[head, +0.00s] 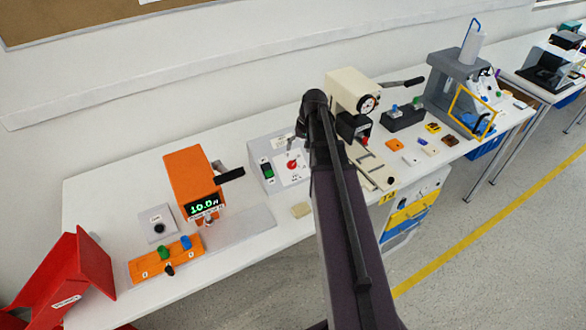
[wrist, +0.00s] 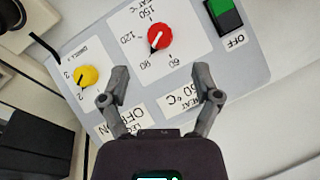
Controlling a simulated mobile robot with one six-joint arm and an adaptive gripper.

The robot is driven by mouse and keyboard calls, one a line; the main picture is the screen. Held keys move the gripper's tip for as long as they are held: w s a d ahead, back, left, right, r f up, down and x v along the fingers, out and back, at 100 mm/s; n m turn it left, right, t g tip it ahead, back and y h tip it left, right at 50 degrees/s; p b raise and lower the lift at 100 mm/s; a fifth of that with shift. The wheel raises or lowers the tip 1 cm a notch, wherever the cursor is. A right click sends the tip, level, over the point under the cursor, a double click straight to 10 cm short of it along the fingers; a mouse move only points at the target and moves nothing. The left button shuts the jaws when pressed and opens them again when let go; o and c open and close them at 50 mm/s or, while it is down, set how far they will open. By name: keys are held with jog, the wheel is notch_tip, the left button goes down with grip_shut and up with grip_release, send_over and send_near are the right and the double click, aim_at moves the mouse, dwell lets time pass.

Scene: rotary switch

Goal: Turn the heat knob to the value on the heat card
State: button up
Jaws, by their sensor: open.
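The red heat knob (wrist: 159,39) sits on a white dial plate on the grey control box. The knob also shows in the head view (head: 292,165). The heat card (wrist: 180,100) is a white label reading upside down in the wrist view; its number looks like it ends in 60 °C, but a finger covers part of it. My gripper (wrist: 161,75) is open and empty, its fingertips apart on either side below the knob in the wrist view, not touching it.
A yellow knob (wrist: 88,77) and a green switch (wrist: 226,14) marked OFF flank the heat knob. An orange device (head: 192,180) with a lit display stands left of the box. A cream machine (head: 350,92) stands close on the right.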

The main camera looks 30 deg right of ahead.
aim_at(292, 165)
jog(key=shift+b+x, duration=3.55)
jog(key=shift+x, duration=0.45)
grip_shut()
